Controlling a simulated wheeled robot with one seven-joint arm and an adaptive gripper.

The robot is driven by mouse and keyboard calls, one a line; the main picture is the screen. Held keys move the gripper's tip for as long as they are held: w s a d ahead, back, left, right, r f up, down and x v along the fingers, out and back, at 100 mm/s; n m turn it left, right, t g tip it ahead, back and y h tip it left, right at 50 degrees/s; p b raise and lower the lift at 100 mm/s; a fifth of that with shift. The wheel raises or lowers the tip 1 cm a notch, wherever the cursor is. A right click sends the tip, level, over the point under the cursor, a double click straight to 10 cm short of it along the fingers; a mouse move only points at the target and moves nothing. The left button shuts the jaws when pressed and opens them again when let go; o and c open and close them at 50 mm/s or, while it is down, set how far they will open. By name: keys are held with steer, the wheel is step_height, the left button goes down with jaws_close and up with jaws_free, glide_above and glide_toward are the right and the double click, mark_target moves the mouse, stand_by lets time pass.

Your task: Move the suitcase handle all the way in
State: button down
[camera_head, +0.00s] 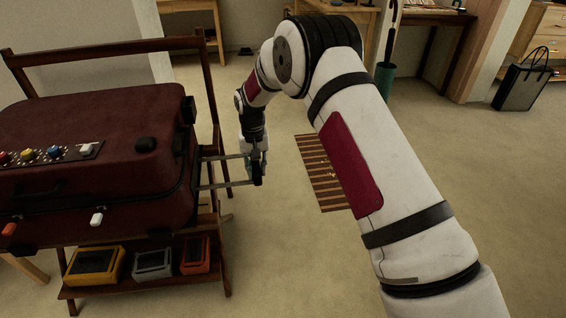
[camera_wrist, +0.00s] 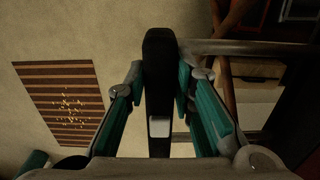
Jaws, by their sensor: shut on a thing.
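The dark red suitcase (camera_head: 95,145) lies flat on a wooden rack at the left in the head view. Its handle has two metal rods (camera_head: 225,184) that stick out from the right side to a dark crossbar grip (camera_head: 257,176). My gripper (camera_head: 254,160) reaches down from above and is shut on this grip. In the wrist view the black grip (camera_wrist: 159,95) stands upright in the picture between the teal fingers of my gripper (camera_wrist: 158,90). One metal rod (camera_wrist: 245,47) runs from the grip's top to the right. The suitcase body is mostly out of the wrist view.
The wooden rack (camera_head: 212,95) has a lower shelf with yellow, grey and orange boxes. A striped mat (camera_head: 318,175) lies on the floor right of the handle. A dark bag (camera_head: 522,86) and an umbrella stand (camera_head: 384,80) are farther back. Open carpet surrounds the mat.

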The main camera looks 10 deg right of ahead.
steer(key=a, duration=1.1)
steer(key=c, duration=1.4)
jaws_free()
steer(key=shift+o, duration=0.2)
steer(key=shift+r, duration=0.1)
step_height(320, 180, up, 12)
